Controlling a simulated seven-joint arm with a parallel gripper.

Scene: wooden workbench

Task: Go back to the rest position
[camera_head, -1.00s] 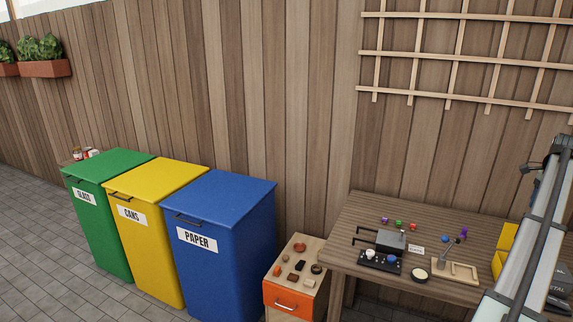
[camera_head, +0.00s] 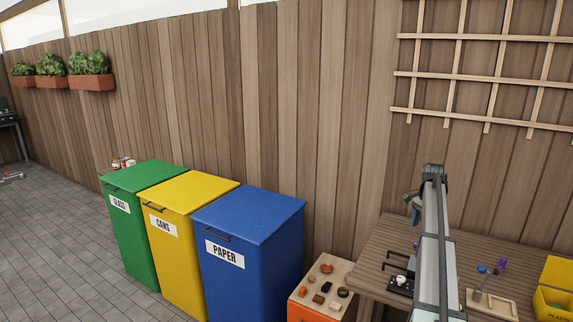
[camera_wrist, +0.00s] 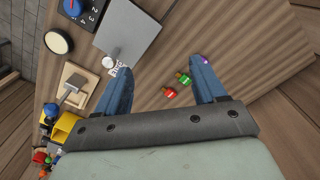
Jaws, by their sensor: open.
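My gripper (camera_wrist: 163,78) shows in the wrist view with its two blue fingers spread wide and nothing held between them. It hangs above the wooden workbench (camera_head: 378,252). A small red piece (camera_wrist: 170,92) and a green piece (camera_wrist: 184,78) lie on the bench below, in the gap between the fingers as seen. A purple piece (camera_wrist: 204,60) is partly hidden by the right finger. In the head view my arm (camera_head: 432,245) stands upright over the bench and hides part of its top; the fingers cannot be made out clearly there.
A grey box (camera_wrist: 128,45), a round white-topped dish (camera_wrist: 58,41) and a wooden tray (camera_head: 492,303) are on the bench. A yellow bin (camera_head: 556,275) stands at right. Blue (camera_head: 248,220), yellow (camera_head: 186,205) and green bins (camera_head: 150,178) stand left. Paved floor (camera_head: 50,220) is open.

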